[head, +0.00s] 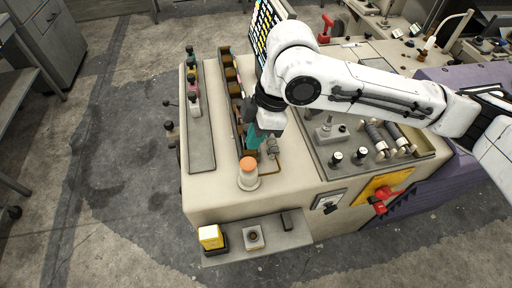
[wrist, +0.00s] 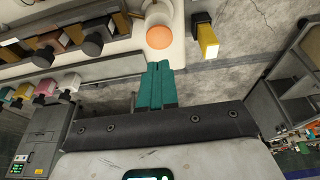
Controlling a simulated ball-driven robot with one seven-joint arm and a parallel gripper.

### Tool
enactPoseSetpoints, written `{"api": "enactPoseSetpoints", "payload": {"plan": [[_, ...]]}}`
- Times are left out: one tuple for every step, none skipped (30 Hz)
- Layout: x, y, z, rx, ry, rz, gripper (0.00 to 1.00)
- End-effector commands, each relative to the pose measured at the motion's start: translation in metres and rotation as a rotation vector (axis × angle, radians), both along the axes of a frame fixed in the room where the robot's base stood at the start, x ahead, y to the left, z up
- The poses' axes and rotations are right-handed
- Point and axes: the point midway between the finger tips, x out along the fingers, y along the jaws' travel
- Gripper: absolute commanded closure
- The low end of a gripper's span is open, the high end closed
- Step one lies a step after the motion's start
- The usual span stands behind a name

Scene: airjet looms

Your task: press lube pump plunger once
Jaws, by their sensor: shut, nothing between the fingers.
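A plunger with a round orange cap (head: 248,164) stands upright on a pale base at the front corner of the cream machine top in the head view. The orange cap (wrist: 159,37) also shows in the wrist view, just beyond my fingertips. My gripper (head: 253,145) has teal fingers and points down, a little behind the cap in the head view. In the wrist view my gripper (wrist: 158,66) is shut and empty. It looks apart from the cap, though the height gap is hard to tell.
Left of the plunger runs a row of coloured knobs (head: 193,90) and a slotted tray (head: 232,92). A panel (head: 340,145) with knobs and cylinders lies right. Below, a ledge (head: 270,237) holds a yellow block (head: 210,236). Open floor (head: 120,150) lies left.

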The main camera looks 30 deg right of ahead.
Motion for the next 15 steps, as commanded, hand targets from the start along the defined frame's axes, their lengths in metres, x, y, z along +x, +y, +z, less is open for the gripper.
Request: {"api": "enactPoseSetpoints", "payload": {"plan": [[-0.001, -0.003, 0.009, 0.000, -0.004, 0.002, 1.00], [-0.001, -0.004, 0.015, 0.000, -0.005, 0.002, 1.00], [-0.002, -0.006, 0.023, 0.001, -0.004, 0.001, 1.00], [-0.002, -0.008, 0.028, 0.000, -0.004, 0.002, 1.00], [-0.003, -0.009, 0.033, 0.000, -0.004, 0.002, 1.00], [-0.004, -0.011, 0.039, 0.000, -0.004, 0.003, 1.00], [-0.004, -0.012, 0.043, -0.001, -0.004, 0.003, 1.00], [-0.004, -0.013, 0.047, 0.000, -0.003, 0.002, 1.00], [-0.004, -0.014, 0.051, 0.000, -0.003, 0.002, 1.00], [-0.005, -0.015, 0.053, 0.001, -0.003, 0.002, 1.00], [-0.005, -0.015, 0.056, 0.000, -0.002, 0.003, 1.00], [-0.005, -0.016, 0.058, 0.000, -0.001, 0.003, 1.00], [-0.006, -0.016, 0.059, 0.000, -0.001, 0.003, 1.00], [-0.006, -0.017, 0.060, -0.001, -0.002, 0.003, 1.00], [-0.006, -0.017, 0.061, 0.000, -0.002, 0.002, 1.00]]}}
